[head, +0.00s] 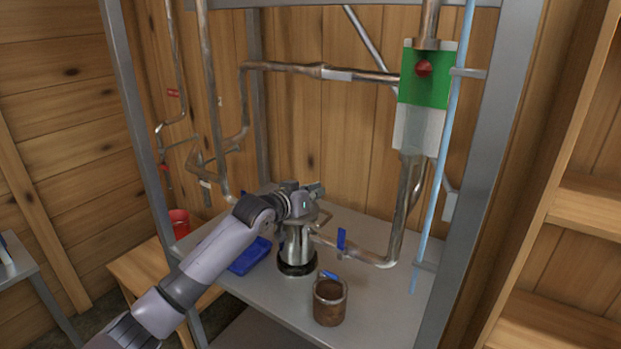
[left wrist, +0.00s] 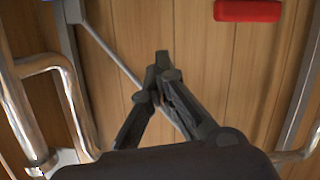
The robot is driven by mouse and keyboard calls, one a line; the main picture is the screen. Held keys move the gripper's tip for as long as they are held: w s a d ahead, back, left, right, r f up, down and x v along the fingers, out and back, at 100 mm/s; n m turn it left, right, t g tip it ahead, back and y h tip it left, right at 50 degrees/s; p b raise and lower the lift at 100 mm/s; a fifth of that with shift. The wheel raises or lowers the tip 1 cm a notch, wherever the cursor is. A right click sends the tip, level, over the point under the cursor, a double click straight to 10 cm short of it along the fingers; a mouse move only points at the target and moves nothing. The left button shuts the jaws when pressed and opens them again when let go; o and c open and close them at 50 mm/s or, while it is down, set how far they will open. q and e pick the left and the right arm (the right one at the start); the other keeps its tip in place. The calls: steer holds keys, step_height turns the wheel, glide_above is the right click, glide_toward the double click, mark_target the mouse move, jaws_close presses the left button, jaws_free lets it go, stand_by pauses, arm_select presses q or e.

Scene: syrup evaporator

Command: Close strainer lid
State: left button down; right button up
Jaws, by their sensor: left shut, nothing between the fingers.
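The strainer (head: 293,246) is a silvery metal vessel on a dark round base, standing on the grey metal shelf. My left gripper (head: 318,189) is over the top of the strainer in the head view and hides part of it. In the left wrist view the fingertips of my left gripper (left wrist: 162,66) meet, with nothing between them. The lid cannot be made out clearly behind the gripper, so I cannot tell its angle. My right gripper is not in view.
A rusty brown pot (head: 329,304) stands at the shelf's front. A blue tray (head: 249,257) lies left of the strainer. A pipe with a blue valve handle (head: 341,240) runs right from it. A grey post (head: 487,175) stands at right. The grey shelf (head: 385,296) has free room at right.

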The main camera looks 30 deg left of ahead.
arm_select(q)
step_height(320, 180, down, 7)
steer(key=d+m+y+b, duration=0.1)
steer(key=d+m, duration=0.1)
steer(key=shift+d+f, duration=0.15)
steer(key=shift+d, duration=0.15)
steer(key=shift+s, duration=0.15)
